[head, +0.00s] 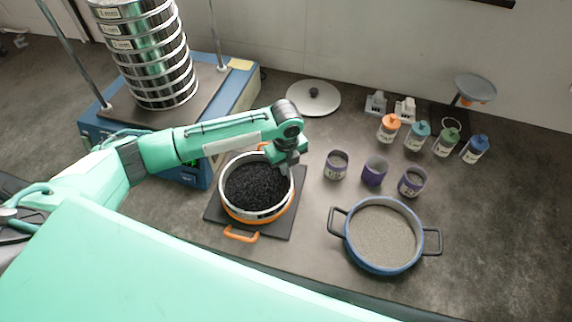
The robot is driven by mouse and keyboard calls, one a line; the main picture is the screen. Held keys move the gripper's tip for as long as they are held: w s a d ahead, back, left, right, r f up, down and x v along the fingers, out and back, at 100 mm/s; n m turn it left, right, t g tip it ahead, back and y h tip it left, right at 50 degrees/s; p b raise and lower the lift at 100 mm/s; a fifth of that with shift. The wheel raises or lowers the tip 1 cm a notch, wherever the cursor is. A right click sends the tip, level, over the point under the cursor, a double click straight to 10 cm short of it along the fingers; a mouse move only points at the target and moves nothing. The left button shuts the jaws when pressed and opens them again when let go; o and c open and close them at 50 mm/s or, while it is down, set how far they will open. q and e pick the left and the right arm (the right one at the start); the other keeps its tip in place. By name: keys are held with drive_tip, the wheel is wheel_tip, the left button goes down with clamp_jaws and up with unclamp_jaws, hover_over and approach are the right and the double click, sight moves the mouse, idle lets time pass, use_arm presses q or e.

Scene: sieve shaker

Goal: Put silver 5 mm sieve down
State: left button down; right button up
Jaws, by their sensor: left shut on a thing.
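The silver sieve (249,212) holds dark black granules (257,186). It is at an orange pan (241,236) on a dark square plate, left of the picture's middle. The pan shows only as an orange edge and handles below and behind the sieve. I cannot tell whether the sieve rests on the pan or hangs just above it. My left gripper (290,165) is shut on the sieve's rim at its far right side. The size marking on this sieve is not visible. My right gripper is not in view.
A stack of silver sieves (158,70) stands on the blue shaker (235,90) at upper left. A blue pan (383,236) of grey grains sits at right. Purple cups (374,172), small capped bottles (419,135) and a round lid (313,99) stand behind.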

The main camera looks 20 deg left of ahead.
use_arm(q)
drive_tip(key=c, duration=1.6)
unclamp_jaws()
wheel_tip(320, 180, up, 12)
drive_tip(key=b, duration=0.2)
drive_tip(key=shift+r, duration=0.15)
